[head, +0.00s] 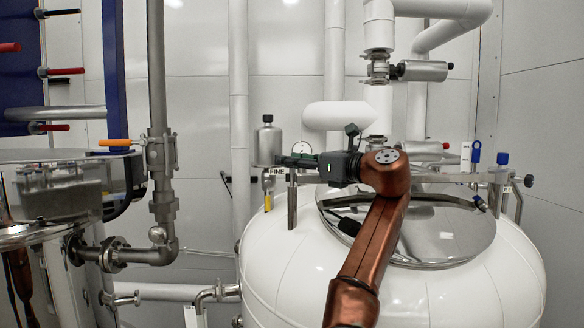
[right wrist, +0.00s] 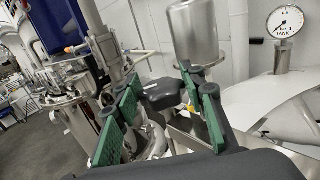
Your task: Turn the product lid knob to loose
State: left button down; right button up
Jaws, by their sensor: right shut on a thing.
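My right gripper (head: 292,161) reaches left over the top of the white tank (head: 350,285), beside its steel lid (head: 440,240). The gripper also shows in the right wrist view (right wrist: 160,108), with green pads on its fingers. A dark grey knob (right wrist: 163,93) lies between the fingertips there, and the gripper is shut on it. In the head view I cannot make out the knob behind the fingers. How far it is turned does not show. My left gripper is not in view.
A steel bottle-shaped vessel (head: 268,143) stands just left of the gripper, close to the fingers in the wrist view. A "FINE" label (head: 280,171) hangs below the gripper. A round tank gauge (right wrist: 285,20) is nearby. Steel pipework (head: 162,170) stands at left.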

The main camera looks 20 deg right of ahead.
jog(key=shift+r+n+g+y+p, duration=0.1)
jog(key=shift+n+g+y+p, duration=0.45)
jog(key=shift+n+g+y, duration=0.55)
jog(key=shift+y, duration=0.5)
jog(key=o, duration=1.2)
jog(key=shift+w, duration=0.1)
jog(key=shift+c, duration=0.2)
jog(key=v, duration=1.2)
jog(key=shift+c, duration=0.2)
